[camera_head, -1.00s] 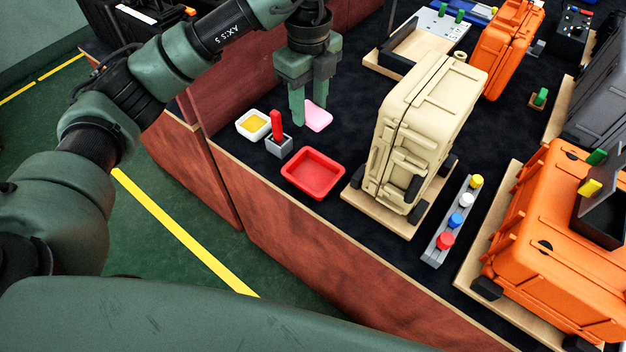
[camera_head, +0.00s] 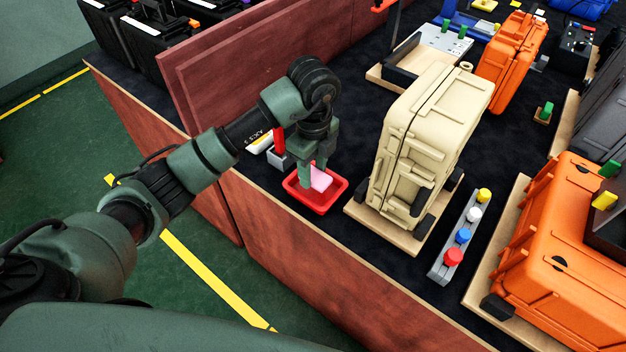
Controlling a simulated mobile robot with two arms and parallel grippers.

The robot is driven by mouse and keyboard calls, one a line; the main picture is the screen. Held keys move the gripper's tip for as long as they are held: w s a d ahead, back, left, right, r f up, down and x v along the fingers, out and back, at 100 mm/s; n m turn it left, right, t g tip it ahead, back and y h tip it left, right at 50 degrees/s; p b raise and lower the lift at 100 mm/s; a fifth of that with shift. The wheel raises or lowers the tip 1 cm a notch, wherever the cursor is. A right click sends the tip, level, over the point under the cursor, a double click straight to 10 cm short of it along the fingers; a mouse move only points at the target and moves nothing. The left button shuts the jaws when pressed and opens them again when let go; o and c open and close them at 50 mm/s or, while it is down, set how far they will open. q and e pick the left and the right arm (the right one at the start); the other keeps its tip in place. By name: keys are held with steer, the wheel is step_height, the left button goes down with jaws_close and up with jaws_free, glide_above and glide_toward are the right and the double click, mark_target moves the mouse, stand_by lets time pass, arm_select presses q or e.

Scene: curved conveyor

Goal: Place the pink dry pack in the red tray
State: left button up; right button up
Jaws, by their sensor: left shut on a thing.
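The red tray (camera_head: 316,204) sits near the front edge of the dark table, left of the beige case. The pink dry pack (camera_head: 320,179) shows over the inside of the tray, at my left gripper (camera_head: 312,180). My left gripper points down over the tray and is shut on the pack. I cannot tell whether the pack touches the tray floor. My right gripper is not in view.
A beige case (camera_head: 425,150) on a wooden base stands close right of the tray. A grey holder (camera_head: 279,155) with a red piece and a partly hidden white tray (camera_head: 262,143) are at the left. A button strip (camera_head: 462,235) and an orange case (camera_head: 560,255) lie further right.

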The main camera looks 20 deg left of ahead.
mark_target(313, 174)
arm_select(q)
steer(key=shift+f, duration=1.95)
steer(key=o, duration=1)
steer(key=shift+f, duration=0.1)
steer(key=shift+o, duration=0.2)
steer(key=shift+r, duration=0.35)
step_height(313, 174, up, 12)
steer(key=shift+f+p, duration=0.15)
steer(key=shift+p, duration=0.25)
steer(key=shift+f, duration=0.1)
